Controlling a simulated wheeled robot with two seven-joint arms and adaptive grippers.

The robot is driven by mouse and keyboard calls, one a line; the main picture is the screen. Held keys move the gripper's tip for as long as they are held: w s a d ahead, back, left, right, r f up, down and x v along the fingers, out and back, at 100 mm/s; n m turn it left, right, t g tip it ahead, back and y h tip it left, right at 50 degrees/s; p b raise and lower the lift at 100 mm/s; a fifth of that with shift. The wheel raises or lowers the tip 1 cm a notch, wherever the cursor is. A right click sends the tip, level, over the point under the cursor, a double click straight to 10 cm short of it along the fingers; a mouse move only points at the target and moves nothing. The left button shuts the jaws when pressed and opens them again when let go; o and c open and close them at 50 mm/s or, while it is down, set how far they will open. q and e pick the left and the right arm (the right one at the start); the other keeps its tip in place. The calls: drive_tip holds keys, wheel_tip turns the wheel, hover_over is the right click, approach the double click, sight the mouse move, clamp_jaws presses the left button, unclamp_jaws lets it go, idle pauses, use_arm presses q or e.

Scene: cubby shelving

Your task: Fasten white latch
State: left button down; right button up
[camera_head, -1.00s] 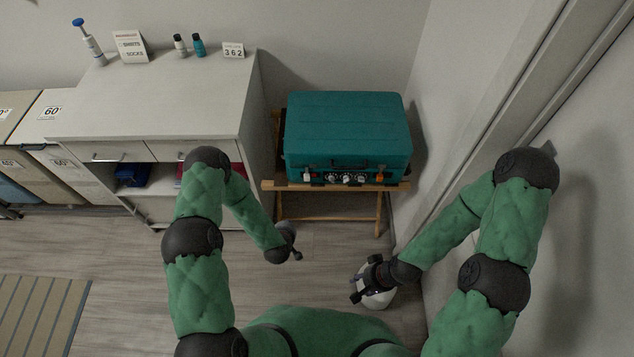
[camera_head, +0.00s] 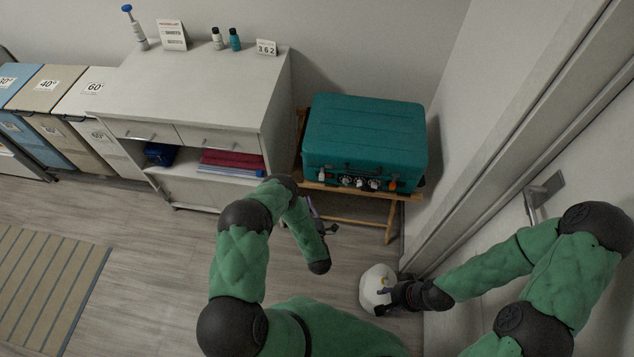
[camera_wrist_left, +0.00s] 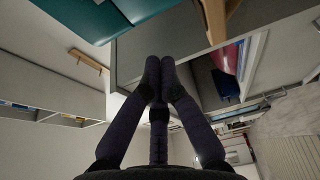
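A teal suitcase (camera_head: 365,130) lies closed on a wooden rack. Its front face carries a row of small latches, with a white latch (camera_head: 321,175) at the left, several dark and white ones in the middle and an orange latch (camera_head: 392,186) at the right. Whether the white latch is fastened is too small to tell. My left gripper (camera_head: 328,229) is below and in front of the rack, apart from the suitcase. In the left wrist view its fingers (camera_wrist_left: 159,68) meet at the tips, empty. My right gripper (camera_head: 385,300) is low at the right, its fingers unclear.
A white rounded object (camera_head: 374,280) is by my right gripper; contact is unclear. A grey cabinet (camera_head: 205,90) stands left of the rack. A wall and door frame with a handle (camera_head: 543,190) are close on the right. Open floor (camera_head: 150,245) lies at the left.

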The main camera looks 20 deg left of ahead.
sight(321, 179)
use_arm(q)
drive_tip(key=w+a+b, duration=0.1)
drive_tip(key=w, duration=0.2)
drive_tip(key=w+a+b, duration=0.1)
drive_tip(key=w, duration=0.2)
drive_tip(key=w+a+b, duration=0.1)
drive_tip(key=w, duration=0.2)
drive_tip(key=shift+w+d, duration=0.15)
drive_tip(key=shift+d, duration=0.5)
drive_tip(key=shift+w+d+b, duration=0.2)
drive_tip(key=shift+d, duration=0.55)
drive_tip(key=shift+w+d+b, duration=0.2)
drive_tip(key=shift+d, duration=0.55)
